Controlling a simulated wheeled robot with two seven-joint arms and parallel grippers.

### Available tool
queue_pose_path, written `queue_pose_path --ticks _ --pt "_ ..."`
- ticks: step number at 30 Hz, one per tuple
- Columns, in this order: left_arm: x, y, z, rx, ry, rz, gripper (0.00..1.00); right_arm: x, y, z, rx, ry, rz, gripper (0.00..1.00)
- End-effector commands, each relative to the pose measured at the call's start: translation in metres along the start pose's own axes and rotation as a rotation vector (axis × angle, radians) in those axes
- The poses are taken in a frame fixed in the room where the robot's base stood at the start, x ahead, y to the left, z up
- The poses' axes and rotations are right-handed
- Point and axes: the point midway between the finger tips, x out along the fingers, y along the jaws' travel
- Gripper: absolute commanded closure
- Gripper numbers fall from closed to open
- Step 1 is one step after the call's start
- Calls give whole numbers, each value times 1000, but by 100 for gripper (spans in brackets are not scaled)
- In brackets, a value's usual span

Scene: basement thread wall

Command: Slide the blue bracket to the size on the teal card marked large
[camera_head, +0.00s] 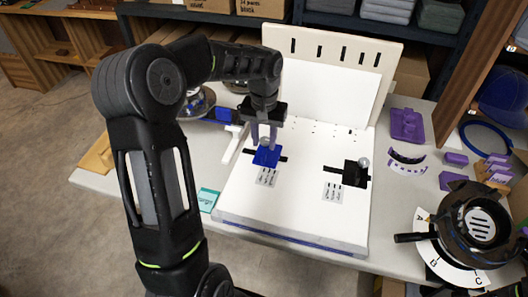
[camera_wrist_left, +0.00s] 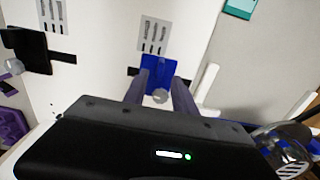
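The blue bracket (camera_head: 266,157) sits on a dark slot in the left half of the white board (camera_head: 285,205), with a pale round knob on it. A small printed label (camera_head: 267,177) lies in front of it. My left gripper (camera_head: 265,140) is over the bracket, its fingers on either side of the knob. In the left wrist view the blue bracket (camera_wrist_left: 160,70) lies between the fingertips, and narrow gaps seem to show beside the knob (camera_wrist_left: 161,96). The teal card (camera_head: 208,200) lies left of the board; its writing is too small to read. My right gripper is out of view.
A black bracket (camera_head: 353,173) with a knob sits on the board's right slot. An upright white panel (camera_head: 330,75) stands behind. Purple parts (camera_head: 407,125) and a round black device (camera_head: 480,225) are on the right. The board's front is clear.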

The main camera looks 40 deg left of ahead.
Motion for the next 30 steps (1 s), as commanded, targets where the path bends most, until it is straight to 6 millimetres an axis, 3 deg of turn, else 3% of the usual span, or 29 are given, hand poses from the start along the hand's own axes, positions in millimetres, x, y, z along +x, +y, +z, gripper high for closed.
queue_pose_path --ticks 9,21,30 --pt "48 0 1 -1 -4 0 67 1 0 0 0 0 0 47" --pt "57 0 0 0 -1 0 67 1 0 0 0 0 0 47" --pt "57 0 0 0 -1 0 92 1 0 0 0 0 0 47"
